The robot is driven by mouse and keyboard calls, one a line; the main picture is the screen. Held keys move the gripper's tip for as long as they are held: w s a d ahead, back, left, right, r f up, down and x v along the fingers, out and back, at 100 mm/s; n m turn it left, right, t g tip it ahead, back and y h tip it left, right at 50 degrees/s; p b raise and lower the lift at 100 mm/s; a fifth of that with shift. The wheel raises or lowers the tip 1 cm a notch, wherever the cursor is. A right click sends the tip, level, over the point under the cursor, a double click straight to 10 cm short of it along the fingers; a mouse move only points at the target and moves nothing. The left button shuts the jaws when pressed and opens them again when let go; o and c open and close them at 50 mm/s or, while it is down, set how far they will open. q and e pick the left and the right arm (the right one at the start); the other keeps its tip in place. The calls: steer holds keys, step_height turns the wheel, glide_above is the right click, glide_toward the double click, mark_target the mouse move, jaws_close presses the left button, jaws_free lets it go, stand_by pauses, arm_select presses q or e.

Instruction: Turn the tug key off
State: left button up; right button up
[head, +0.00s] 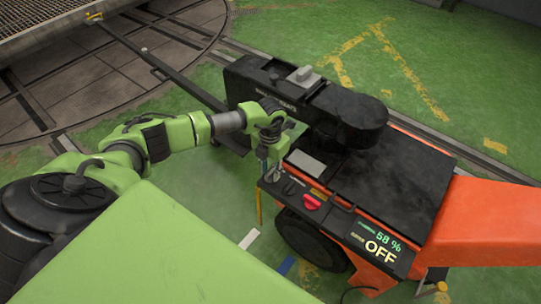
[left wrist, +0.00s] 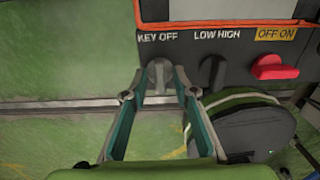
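The tug (head: 385,185) is an orange and black machine with a control panel at its near left corner. In the left wrist view the grey key knob (left wrist: 160,74) sits under the label KEY OFF, its grip roughly upright. My left gripper (left wrist: 160,80) is open, with one finger on each side of the knob. A narrow gap seems to show on both sides; contact is hard to judge. In the head view my left gripper (head: 270,168) is at the panel's left end and largely hides the key. The tug's display (head: 378,243) reads 58 % and OFF. My right gripper is out of view.
Right of the key are a black LOW HIGH knob (left wrist: 212,70) and a red OFF ON switch (left wrist: 273,67). A black arm-like beam (head: 310,100) rises behind the panel. The green floor (head: 465,80) is open beyond the tug.

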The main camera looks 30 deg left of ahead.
mark_target(271, 172)
arm_select(q)
step_height(271, 172, up, 12)
stand_by(0.4)
stand_by(0.4)
